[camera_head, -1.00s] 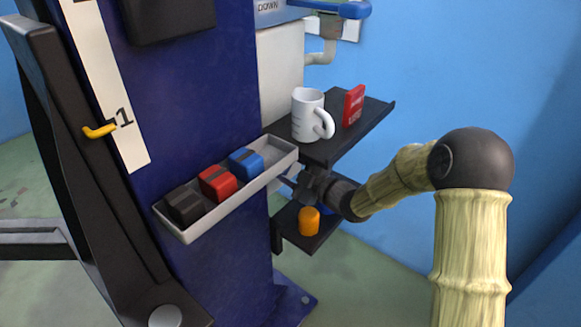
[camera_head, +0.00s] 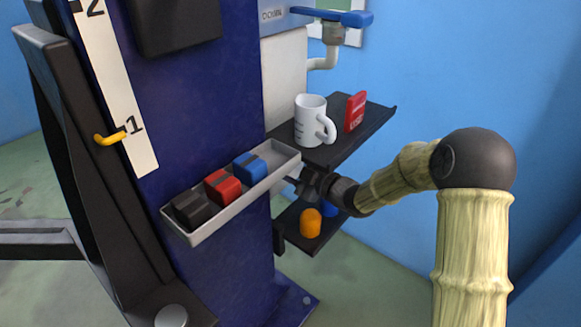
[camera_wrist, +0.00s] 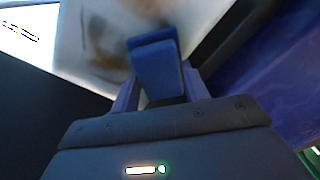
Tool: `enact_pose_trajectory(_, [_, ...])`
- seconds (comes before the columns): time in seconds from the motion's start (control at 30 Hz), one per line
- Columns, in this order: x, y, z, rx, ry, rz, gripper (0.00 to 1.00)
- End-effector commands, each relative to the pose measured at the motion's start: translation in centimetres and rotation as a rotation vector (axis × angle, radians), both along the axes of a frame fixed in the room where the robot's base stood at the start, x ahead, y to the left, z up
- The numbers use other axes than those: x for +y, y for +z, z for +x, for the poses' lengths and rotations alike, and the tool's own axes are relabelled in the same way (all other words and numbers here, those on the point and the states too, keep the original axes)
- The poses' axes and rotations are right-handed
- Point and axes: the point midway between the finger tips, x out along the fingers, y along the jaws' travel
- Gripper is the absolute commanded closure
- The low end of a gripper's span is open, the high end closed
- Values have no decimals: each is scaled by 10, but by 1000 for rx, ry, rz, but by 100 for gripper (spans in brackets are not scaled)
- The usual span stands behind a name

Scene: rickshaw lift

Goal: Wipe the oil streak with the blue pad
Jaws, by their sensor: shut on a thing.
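My gripper (camera_wrist: 157,90) is shut on a blue pad (camera_wrist: 158,68), which sticks out ahead of the fingers in the wrist view. Beyond the pad is a pale panel (camera_wrist: 90,60) with a blurred brownish smear, the oil streak (camera_wrist: 118,66). The pad overlaps part of the smear; I cannot tell whether it touches the panel. In the head view my gripper (camera_head: 306,183) reaches left below the upper shelf, beside the end of the tray. The held pad and the streak cannot be made out there.
A grey tray (camera_head: 222,215) on the blue column holds black (camera_head: 190,210), red (camera_head: 223,187) and blue (camera_head: 250,167) blocks. The upper shelf (camera_head: 350,143) carries a white mug (camera_head: 311,122) and red box (camera_head: 355,112). An orange object (camera_head: 310,223) stands on the lower shelf (camera_head: 318,241).

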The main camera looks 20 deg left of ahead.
Motion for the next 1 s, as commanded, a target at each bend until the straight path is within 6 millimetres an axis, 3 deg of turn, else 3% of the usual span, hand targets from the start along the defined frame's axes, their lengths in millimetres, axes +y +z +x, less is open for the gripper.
enact_pose_trajectory(0.1, [0,8,9,-10,3,14,91])
enact_pose_trajectory(0.3, [-8,6,20,-5,-8,10,92])
enact_pose_trajectory(0.67, [-12,3,24,-2,-13,5,92])
enact_pose_trajectory(1.0, [-18,3,47,-2,-10,3,92])
